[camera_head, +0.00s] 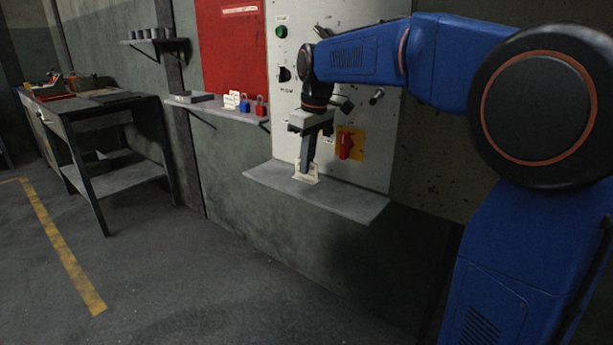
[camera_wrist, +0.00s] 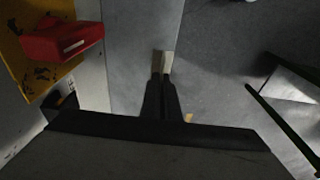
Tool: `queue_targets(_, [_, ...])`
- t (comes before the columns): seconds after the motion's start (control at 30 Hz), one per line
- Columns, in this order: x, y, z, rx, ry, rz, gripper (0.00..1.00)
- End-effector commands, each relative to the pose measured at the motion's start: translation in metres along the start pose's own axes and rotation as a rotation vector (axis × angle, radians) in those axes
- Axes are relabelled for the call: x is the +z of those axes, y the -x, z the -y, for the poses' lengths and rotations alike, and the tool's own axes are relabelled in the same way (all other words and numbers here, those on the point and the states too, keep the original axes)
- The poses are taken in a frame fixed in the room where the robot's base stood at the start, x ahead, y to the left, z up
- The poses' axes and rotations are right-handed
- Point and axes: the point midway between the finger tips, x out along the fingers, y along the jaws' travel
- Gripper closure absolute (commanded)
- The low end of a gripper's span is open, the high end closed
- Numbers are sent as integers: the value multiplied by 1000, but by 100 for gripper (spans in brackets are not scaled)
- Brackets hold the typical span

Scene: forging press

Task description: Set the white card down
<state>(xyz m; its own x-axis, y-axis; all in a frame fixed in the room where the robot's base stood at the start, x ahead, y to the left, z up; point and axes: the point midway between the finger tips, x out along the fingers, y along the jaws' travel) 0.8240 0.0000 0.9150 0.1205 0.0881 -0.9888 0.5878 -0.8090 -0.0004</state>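The white card (camera_head: 306,177) is at the fingertips of my gripper (camera_head: 305,168), over the small grey shelf (camera_head: 345,203) below the control panel. In the wrist view the card (camera_wrist: 169,62) shows as a narrow pale piece at the tips of the dark fingers (camera_wrist: 162,76). The fingers are close together and shut on the card. My gripper points down. The card is at or just above the shelf surface; I cannot tell if it touches. In the wrist view it appears near the edge of the shelf (camera_wrist: 140,35).
A red rotary handle (camera_head: 346,146) on a yellow plate is close to my gripper on the panel. A higher shelf (camera_head: 200,107) at left holds a tray, pale cards and blue and red padlocks. The grey shelf is otherwise bare. A workbench (camera_head: 95,105) stands at far left.

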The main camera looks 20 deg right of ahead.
Motion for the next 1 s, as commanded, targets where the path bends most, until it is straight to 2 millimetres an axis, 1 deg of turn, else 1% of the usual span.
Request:
queue_targets(0.17, [1,-9,0,0,0,0,100])
queue_targets(0.33, [5,-30,0,-1,0,2,100])
queue_targets(0.43, [6,-39,0,0,0,0,100])
queue_targets(0.8, [6,-42,0,0,0,0,100])
queue_targets(0.83, [6,-43,0,0,0,0,95])
queue_targets(0.87, [6,-42,0,0,0,0,88])
queue_targets(0.9, [6,-42,0,0,0,0,79])
queue_targets(1.0, [6,-42,0,0,0,0,79])
